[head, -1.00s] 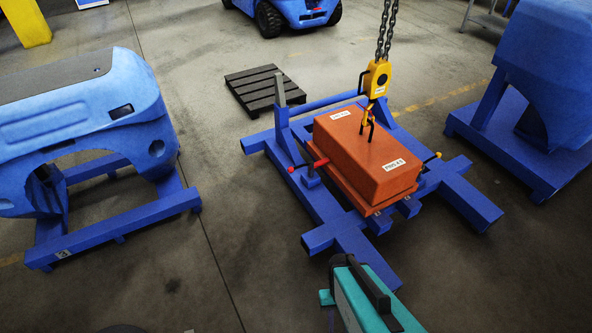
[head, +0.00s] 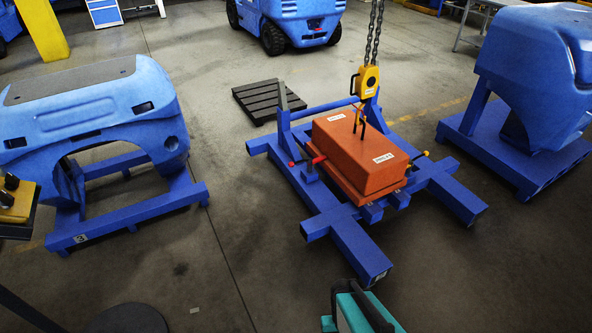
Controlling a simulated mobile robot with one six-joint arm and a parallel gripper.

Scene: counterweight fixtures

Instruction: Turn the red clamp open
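The red clamp (head: 317,161) is a small red handle on a short blue post, at the left side of the orange counterweight block (head: 362,150). Its bar runs roughly level, with a small red tip at the left end; whether it presses on the block is too small to tell. The block sits on a blue frame (head: 318,226) on the floor. A yellow hook block (head: 368,82) on a chain hangs over the counterweight, its hook at the lifting eye on top. I cannot make out my gripper in this view.
A yellow-tipped clamp (head: 420,156) is at the block's right side. A teal case (head: 358,312) with a black handle stands in front. Blue machine bodies on stands are left (head: 90,110) and right (head: 530,75). A dark pallet (head: 268,101) lies behind. Floor left of the frame is clear.

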